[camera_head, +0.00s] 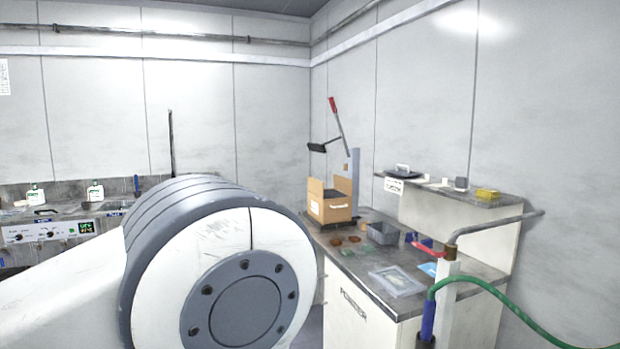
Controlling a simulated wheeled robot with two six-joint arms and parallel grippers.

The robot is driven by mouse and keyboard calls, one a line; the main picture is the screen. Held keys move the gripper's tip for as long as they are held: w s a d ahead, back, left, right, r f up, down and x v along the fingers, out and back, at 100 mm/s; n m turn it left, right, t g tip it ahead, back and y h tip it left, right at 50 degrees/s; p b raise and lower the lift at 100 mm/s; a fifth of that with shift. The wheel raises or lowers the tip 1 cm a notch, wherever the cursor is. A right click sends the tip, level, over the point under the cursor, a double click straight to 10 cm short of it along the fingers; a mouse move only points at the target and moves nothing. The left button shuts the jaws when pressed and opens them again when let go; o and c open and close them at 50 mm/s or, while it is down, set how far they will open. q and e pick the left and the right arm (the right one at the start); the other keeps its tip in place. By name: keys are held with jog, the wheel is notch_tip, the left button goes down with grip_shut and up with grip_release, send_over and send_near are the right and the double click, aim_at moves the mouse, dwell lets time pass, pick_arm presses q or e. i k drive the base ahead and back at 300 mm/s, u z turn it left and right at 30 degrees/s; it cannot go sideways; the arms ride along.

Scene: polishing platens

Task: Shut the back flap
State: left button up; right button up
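A small cardboard box (338,211) stands on the far end of the grey counter at the right. Its top is open and the inside looks dark. One flap (315,187) stands upright at its left side. Another flap (343,184) stands upright at its right side. I cannot tell for sure which flap is the back one. A large white and grey link of my own arm comes in from the left and fills the lower middle, just left of the box. Neither of my grippers shows.
The counter (375,269) also bears a grey bin (382,233), brown discs, a clear plastic bag (397,281) and red and blue items. A raised shelf (475,197) stands behind. A faucet pipe (495,224) and green hose (500,293) are at the right. A control panel (50,232) stands left.

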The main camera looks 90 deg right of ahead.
aim_at(345, 185)
jog(key=z, duration=1.8)
jog(key=i, duration=2.85)
jog(key=z, duration=1.85)
